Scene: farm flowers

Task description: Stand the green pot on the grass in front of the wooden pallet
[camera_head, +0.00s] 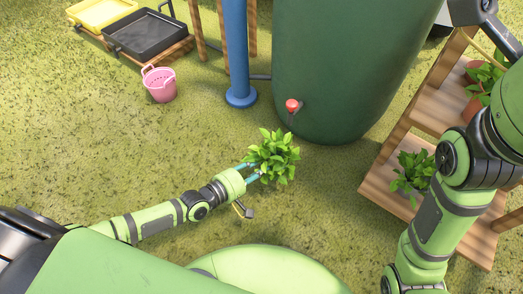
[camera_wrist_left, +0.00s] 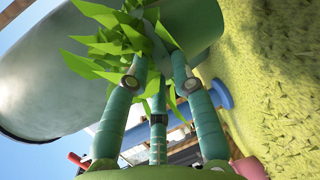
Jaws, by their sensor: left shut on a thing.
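My left gripper (camera_head: 254,174) is shut on the green pot, whose leafy plant (camera_head: 275,157) shows in the head view above the grass. There the leaves hide the pot. In the left wrist view the pot (camera_wrist_left: 195,24) shows beyond the teal fingers (camera_wrist_left: 158,85), with pointed leaves around them. The pot's tilt and height above the grass are hard to tell. The wooden pallet (camera_head: 178,47) lies on the grass at the upper left of the head view, well away from the pot. My right arm is at the right; its fingers are out of view.
A yellow tray (camera_head: 100,12) and a black tray (camera_head: 152,34) are on the pallet. A pink basket (camera_head: 160,85) stands in front of it. A blue post (camera_head: 237,55) and a big green tank (camera_head: 345,65) stand behind the plant. A wooden shelf (camera_head: 440,107) holds plants at right. Grass at left is open.

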